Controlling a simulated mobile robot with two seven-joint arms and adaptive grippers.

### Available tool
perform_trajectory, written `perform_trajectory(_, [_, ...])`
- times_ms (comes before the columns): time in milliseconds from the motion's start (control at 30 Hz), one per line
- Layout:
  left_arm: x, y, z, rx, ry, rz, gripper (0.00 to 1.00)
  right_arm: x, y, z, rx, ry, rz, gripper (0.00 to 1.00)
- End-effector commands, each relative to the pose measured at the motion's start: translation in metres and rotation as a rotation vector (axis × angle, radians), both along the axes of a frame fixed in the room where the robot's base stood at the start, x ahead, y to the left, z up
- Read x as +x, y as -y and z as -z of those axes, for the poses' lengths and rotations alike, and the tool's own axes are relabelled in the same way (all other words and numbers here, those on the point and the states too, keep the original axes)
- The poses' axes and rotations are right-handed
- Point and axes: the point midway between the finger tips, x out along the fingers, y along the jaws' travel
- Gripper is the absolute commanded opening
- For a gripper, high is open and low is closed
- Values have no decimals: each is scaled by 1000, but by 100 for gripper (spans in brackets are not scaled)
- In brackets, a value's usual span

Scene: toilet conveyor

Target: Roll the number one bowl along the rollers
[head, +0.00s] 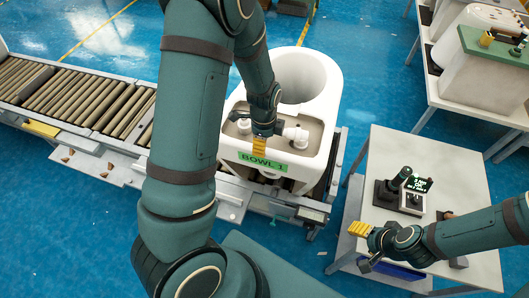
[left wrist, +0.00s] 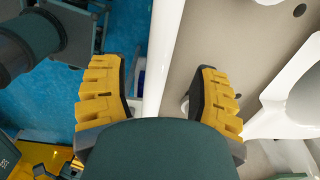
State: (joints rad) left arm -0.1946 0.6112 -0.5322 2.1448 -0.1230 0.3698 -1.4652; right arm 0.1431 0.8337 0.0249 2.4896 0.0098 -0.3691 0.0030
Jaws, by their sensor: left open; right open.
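The white number one bowl (head: 315,85) stands upright at the right end of the roller conveyor, with a green "BOWL 1" label (head: 262,162) on its near side. My left gripper (head: 260,146) is open at the bowl's near edge, just above the label, pointing down. In the left wrist view a white edge of the bowl (left wrist: 163,50) runs between the two spread fingers (left wrist: 160,100). I cannot tell whether they touch it. My right gripper (head: 360,230) is open and empty by the left edge of the side table. My left arm hides part of the conveyor.
The rollers (head: 65,93) run off to the left of the bowl and are clear where visible. The side table (head: 440,150) at right holds a dark device with a small screen (head: 417,184). Another table (head: 440,93) with white ceramic pieces stands at the upper right.

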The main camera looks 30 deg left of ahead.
Motion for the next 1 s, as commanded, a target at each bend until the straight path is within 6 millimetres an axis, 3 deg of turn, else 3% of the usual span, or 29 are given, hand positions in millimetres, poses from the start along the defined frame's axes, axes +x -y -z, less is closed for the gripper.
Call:
perform_trajectory(100, [-1, -1, 25, 1, -4, -1, 62, 0, 0, 4, -1, 0, 0, 62])
perform_trajectory(300, [-1, 0, 51, 0, -2, -1, 62, 0, 0, 8, -2, 0, 0, 62])
perform_trajectory(767, [0, 0, 61, -1, 1, -1, 62, 0, 0, 8, -2, 0, 0, 62])
perform_trajectory(933, [0, 0, 60, -1, 1, -1, 8, 0, 0, 8, -2, 0, 0, 62])
perform_trajectory(967, [0, 0, 60, 0, 1, -1, 0, 0, 0, 8, -2, 0, 0, 62])
perform_trajectory(1000, [0, 0, 60, -1, 1, -1, 0, 0, 0, 8, -2, 0, 0, 62])
